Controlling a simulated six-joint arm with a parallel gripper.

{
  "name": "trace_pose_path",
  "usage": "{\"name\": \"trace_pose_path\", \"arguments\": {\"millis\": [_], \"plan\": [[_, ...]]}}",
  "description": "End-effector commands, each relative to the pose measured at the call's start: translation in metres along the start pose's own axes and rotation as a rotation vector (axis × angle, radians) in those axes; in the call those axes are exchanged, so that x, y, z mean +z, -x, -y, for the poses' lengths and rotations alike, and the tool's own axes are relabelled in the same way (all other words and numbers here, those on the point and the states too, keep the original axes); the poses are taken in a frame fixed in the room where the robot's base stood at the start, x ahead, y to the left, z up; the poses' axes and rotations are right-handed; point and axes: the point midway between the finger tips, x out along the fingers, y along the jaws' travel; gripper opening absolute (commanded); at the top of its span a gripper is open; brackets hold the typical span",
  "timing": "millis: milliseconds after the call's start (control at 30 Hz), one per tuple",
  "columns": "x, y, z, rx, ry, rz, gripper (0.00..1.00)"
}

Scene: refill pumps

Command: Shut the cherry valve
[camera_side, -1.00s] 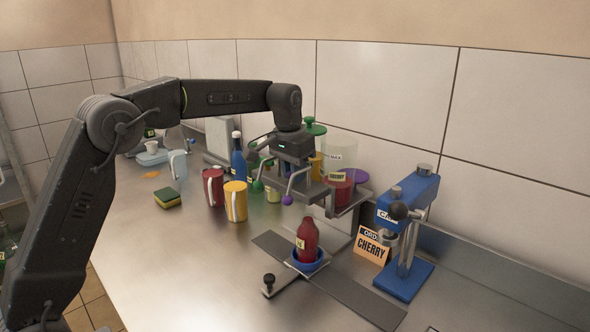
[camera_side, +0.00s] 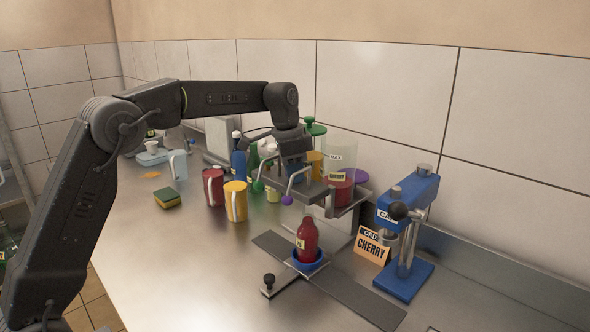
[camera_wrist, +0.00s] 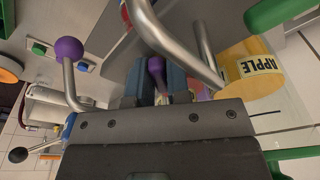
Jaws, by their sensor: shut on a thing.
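My gripper (camera_wrist: 157,72) has its blue fingers shut on a purple handle (camera_wrist: 156,64) in the wrist view. In the side view the fingers are mostly hidden behind the bent metal levers. The cherry tank (camera_side: 340,187) has a label reading CHERRY and a purple lid (camera_side: 358,176) beside it. A bent metal lever with a purple knob (camera_side: 287,200) stands in front of the tank; a purple knob also shows in the wrist view (camera_wrist: 68,49). I cannot tell whether the cherry valve is open or shut.
A red bottle (camera_side: 307,240) stands in a blue ring below the levers. A blue press (camera_side: 408,205) and a CHERRY order card (camera_side: 372,246) stand to the right. Red (camera_side: 213,188) and yellow (camera_side: 235,203) mugs stand left.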

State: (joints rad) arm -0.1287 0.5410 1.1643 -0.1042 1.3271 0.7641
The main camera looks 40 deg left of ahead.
Motion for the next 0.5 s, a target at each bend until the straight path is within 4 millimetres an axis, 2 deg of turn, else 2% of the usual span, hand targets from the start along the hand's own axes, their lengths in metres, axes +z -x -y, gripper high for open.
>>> {"name": "trace_pose_path", "arguments": {"millis": [133,400,500], "plan": [[-0.0004,0.0009,-0.0004,0.013,-0.081,-0.002,0.04],[-0.0005,0.001,-0.0005,0.015,-0.095,-0.002,0.04],[-0.0006,0.0009,-0.0002,0.027,-0.174,-0.003,0.04]]}}
